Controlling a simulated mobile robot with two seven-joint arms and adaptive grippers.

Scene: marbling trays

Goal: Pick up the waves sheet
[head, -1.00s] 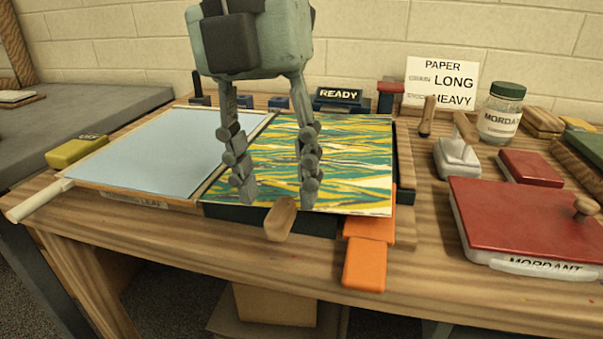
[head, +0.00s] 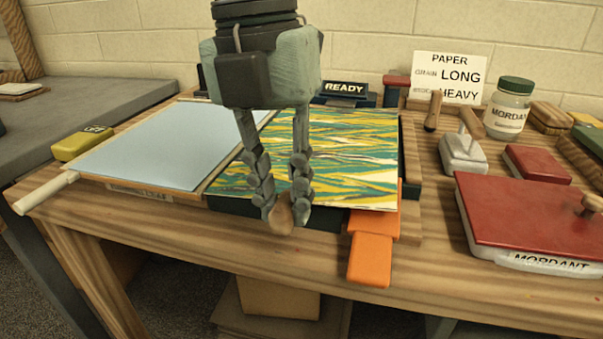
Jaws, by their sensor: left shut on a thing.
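The waves sheet (head: 352,155), with wavy green, yellow and white bands, lies flat over a dark tray (head: 325,220) in the middle of the table. A brown wooden knob (head: 281,222) sticks out at the sheet's near edge; I cannot tell whether it belongs to the sheet or the tray. My left gripper (head: 283,210) points down over the near part of the sheet. Its fingers are shut on the knob, one on each side, and hide part of the sheet's left half. My right gripper is not in view.
A pale blue tray (head: 160,150) adjoins on the left, with a white handle (head: 45,192). An orange block (head: 370,260) sits at the sheet's near right corner. A red-lidded mordant tray (head: 530,225) and a jar (head: 508,110) stand right. A READY sign (head: 344,90) stands behind.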

